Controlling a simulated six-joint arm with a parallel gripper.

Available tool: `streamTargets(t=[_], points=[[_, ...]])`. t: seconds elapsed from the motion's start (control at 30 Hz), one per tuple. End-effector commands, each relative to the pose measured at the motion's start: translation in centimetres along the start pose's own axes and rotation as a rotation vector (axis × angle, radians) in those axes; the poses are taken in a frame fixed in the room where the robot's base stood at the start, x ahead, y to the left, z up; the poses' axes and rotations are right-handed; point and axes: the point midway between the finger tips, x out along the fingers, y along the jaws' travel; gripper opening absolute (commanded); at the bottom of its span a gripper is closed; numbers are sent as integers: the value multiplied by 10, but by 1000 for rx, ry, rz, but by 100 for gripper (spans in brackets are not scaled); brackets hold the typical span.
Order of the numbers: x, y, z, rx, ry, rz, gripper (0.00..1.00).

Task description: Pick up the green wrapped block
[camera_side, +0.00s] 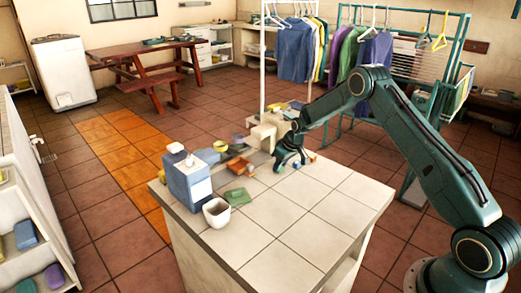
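A flat-looking green piece (238,197) lies on the tiled counter (290,250), right beside a white cup. It may be the green wrapped block, but it is too small to tell for sure. My gripper (287,166) points down low over the back of the counter, to the right of and behind the green piece, apart from it. The fingers are dark and small, so whether they are open or hold anything is unclear. Any thing directly behind the fingers is hidden.
A white cup (216,212) and a blue-grey box (188,180) stand at the counter's left edge. A reddish-brown dish (239,166) and several small items lie toward the back, near a beige fixture (268,130). The front and right tiles are clear.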

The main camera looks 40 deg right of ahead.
Motion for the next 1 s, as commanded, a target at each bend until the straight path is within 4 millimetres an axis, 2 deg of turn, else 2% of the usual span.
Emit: streamTargets(t=[0.37,0.57,0.77,1.0], points=[[-3,0,-2,0,1,0,5],[-16,0,-7,0,2,1,5],[-44,0,-19,0,4,1,5],[-91,1,-39,-1,5,3,5]])
